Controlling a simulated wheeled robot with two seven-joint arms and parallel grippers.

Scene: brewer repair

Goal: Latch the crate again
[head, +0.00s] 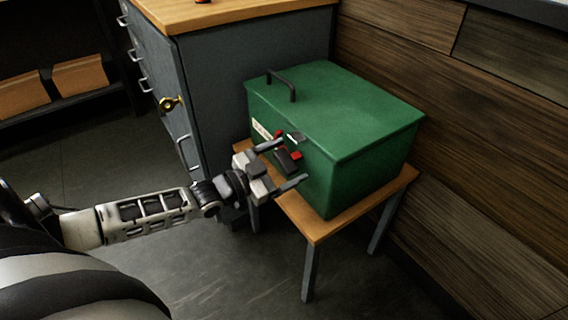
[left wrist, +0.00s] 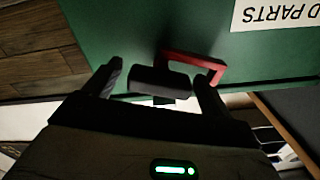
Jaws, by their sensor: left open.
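The green crate (head: 345,100) stands on a small wooden-topped table, its lid down and a dark handle (head: 281,84) on top. On its front is a latch with a dark lever (head: 287,160) and red parts. My left gripper (head: 285,164) is open at the crate's front, its fingers to either side of the latch. In the left wrist view, the dark lever (left wrist: 158,81) lies between the open fingertips (left wrist: 160,74), with a red loop (left wrist: 196,59) beside it near the right finger. I cannot tell whether the loop is hooked. My right gripper is not in view.
The table (head: 316,229) has bare wood in front of the crate. A grey drawer cabinet (head: 235,85) with a brass-coloured knob (head: 171,103) stands behind on the left. A wood-plank wall (head: 480,130) is close on the right. The floor at front left is clear.

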